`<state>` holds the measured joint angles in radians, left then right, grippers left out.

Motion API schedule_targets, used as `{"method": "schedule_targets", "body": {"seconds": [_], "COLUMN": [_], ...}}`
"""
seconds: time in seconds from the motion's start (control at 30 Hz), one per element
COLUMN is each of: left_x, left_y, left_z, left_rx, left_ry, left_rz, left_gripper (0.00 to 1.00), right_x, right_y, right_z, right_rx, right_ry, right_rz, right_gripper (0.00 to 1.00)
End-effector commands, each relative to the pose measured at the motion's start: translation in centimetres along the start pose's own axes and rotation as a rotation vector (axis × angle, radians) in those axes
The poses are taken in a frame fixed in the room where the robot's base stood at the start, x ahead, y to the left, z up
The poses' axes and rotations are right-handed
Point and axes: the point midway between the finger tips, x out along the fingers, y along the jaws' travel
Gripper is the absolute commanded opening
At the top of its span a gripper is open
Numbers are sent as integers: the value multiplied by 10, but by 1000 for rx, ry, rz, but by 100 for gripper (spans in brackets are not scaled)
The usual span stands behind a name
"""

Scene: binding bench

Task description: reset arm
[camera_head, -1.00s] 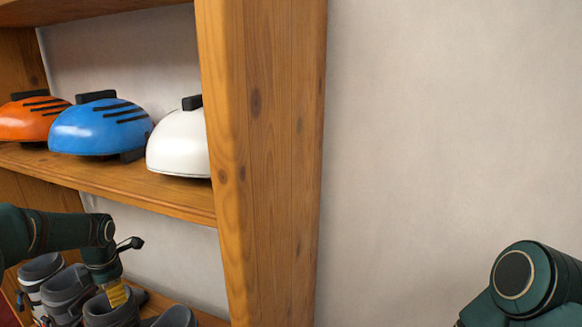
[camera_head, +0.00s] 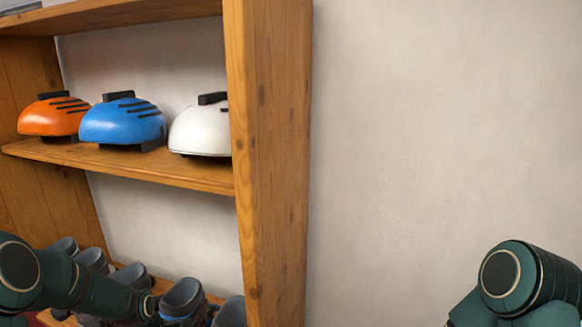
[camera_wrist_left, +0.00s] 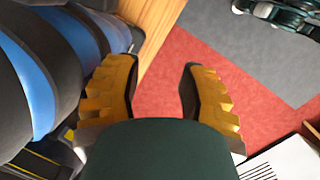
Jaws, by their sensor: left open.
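My left arm (camera_head: 75,290) comes in from the lower left of the head view, in front of the lower shelf of boots. Its gripper does not show clearly there. In the left wrist view my left gripper (camera_wrist_left: 157,75) has its two yellow-and-black fingers apart, with nothing between them. Grey-and-blue boots (camera_wrist_left: 40,70) are close beside its left finger. My right arm (camera_head: 525,280) shows at the lower right of the head view; its gripper is out of frame.
A wooden shelf unit (camera_head: 275,160) stands at left. An orange helmet (camera_head: 50,120), a blue helmet (camera_head: 118,124) and a white helmet (camera_head: 200,132) sit on its upper board, boots (camera_head: 182,297) below. Red floor (camera_wrist_left: 225,85) and a white slatted object (camera_wrist_left: 290,160) lie below the gripper.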

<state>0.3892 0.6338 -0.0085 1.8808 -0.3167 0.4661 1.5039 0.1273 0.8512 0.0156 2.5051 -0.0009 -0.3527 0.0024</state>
Motion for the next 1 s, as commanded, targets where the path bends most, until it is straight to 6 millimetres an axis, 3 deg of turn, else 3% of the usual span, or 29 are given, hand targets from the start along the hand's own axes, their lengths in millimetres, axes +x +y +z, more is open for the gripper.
{"method": "schedule_targets", "body": {"seconds": [0.03,0.2,0.4,0.6,0.9,1.0], "left_x": [21,74,113,127,129,118], "left_y": [-16,-69,-143,-200,-255,-233], "left_z": [18,71,123,150,169,178], "left_rx": [96,426,797,1064,1322,1378], "left_ry": [-34,-126,-202,-233,-251,-214], "left_rz": [-14,-12,7,23,26,70], "left_gripper": [40,40,40,40,40,40], "right_x": [0,0,0,0,0,0], "right_y": [0,0,0,0,0,0], "right_z": [0,0,0,0,0,0], "right_rx": [0,0,0,0,0,0], "right_ry": [0,0,0,0,0,0], "right_rz": [0,0,0,0,0,0], "right_gripper": [0,0,0,0,0,0]}}
